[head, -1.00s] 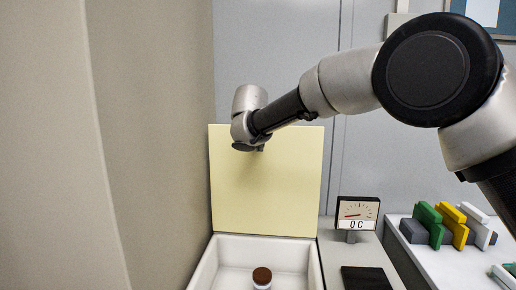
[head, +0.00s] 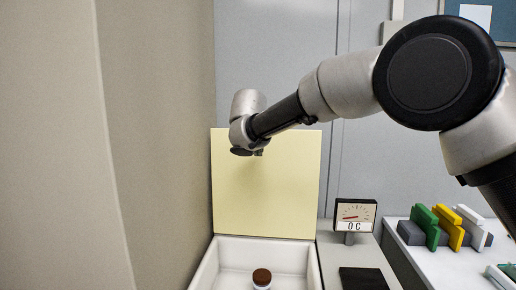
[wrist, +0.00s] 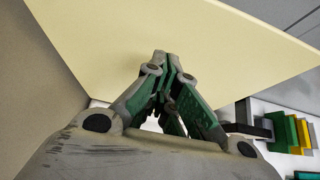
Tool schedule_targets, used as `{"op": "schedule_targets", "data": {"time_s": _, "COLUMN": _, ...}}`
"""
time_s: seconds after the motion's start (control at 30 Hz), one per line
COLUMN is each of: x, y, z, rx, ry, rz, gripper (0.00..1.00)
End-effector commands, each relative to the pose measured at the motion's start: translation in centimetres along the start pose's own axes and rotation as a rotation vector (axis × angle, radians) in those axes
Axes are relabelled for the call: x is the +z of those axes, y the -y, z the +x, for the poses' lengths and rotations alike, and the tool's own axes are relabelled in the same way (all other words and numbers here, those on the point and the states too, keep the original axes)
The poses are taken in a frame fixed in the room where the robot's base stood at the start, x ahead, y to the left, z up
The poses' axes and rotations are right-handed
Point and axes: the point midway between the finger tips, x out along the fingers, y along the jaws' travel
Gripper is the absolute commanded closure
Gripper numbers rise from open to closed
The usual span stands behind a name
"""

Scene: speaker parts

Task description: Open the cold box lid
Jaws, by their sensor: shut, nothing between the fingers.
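The cold box lid (head: 268,190) is a pale yellow panel standing upright at the back of the white cold box (head: 233,250). It fills much of the wrist view (wrist: 215,45). My gripper (wrist: 168,62) is shut and empty, its fingertips close in front of the lid's face in the wrist view; I cannot tell whether they touch it. In the head view my wrist is in front of the lid's upper left part, and the fingers are mostly hidden. A small jar with a brown cap (head: 262,277) stands inside the open box.
A dial gauge marked "0 C" (head: 354,215) stands right of the box, with a black plate (head: 362,279) before it. Green, yellow and white parts (head: 448,228) stand in a grey rack farther right. A beige wall (head: 160,150) is close on the left.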

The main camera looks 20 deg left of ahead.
Motion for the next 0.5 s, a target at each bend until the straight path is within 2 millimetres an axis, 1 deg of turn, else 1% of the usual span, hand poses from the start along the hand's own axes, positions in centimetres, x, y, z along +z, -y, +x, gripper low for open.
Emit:
{"op": "schedule_targets", "data": {"time_s": 0.4, "x": 1.8, "y": -0.1, "z": -7.1, "rx": 0.003, "ry": 0.002, "rz": 0.0, "gripper": 1.0}}
{"op": "schedule_targets", "data": {"time_s": 0.5, "x": 2.1, "y": 0.0, "z": -8.4, "rx": 0.001, "ry": 0.001, "rz": 0.001, "gripper": 1.0}}
